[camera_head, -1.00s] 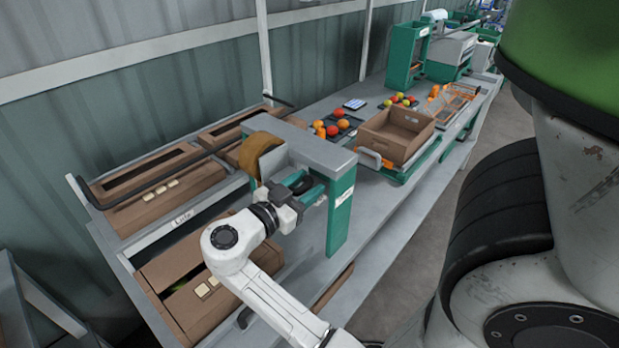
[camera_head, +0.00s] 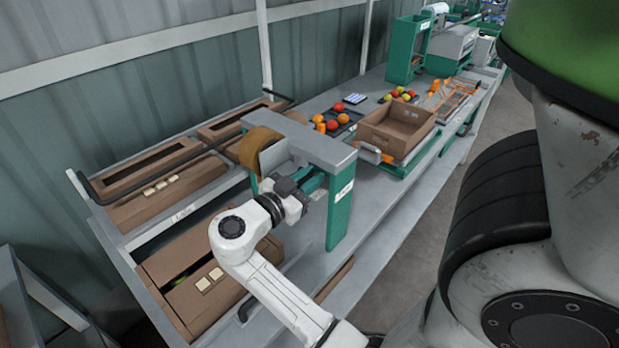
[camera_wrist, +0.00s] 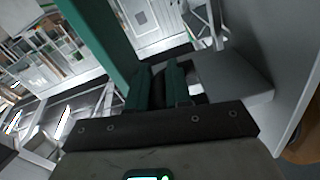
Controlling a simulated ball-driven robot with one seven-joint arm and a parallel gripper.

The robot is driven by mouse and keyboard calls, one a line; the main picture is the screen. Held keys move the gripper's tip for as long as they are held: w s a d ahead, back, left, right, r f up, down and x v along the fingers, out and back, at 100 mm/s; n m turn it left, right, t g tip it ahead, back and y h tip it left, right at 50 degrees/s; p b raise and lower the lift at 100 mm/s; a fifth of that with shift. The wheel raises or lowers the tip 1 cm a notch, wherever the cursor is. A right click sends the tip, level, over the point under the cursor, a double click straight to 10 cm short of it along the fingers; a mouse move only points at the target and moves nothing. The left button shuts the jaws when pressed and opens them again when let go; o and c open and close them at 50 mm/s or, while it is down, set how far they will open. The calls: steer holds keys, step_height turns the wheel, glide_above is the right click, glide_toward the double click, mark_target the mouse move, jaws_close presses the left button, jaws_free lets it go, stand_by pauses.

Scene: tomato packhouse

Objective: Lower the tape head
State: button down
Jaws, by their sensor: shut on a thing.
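The tape machine stands on the bench as a grey arch (camera_head: 312,148) on a green post (camera_head: 340,212). Its tape head carries a brown tape roll (camera_head: 256,147) under the arch's left end. My gripper (camera_head: 312,183) is under the arch, right of the roll. Its green fingers (camera_wrist: 158,86) are shut on a dark handle (camera_wrist: 158,92) in the wrist view. The fingers and the arch hide most of the handle, so I cannot tell the head's exact height.
An open cardboard box (camera_head: 205,285) lies below the arch at the front left.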

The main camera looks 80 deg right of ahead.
stand_by(0.4)
step_height(320, 180, down, 3)
steer(key=b, duration=0.4)
steer(key=c, duration=1.1)
jaws_free()
steer(key=shift+o, duration=0.2)
steer(key=b+v, duration=0.3)
steer(key=v, duration=0.8)
steer(key=shift+s, duration=0.15)
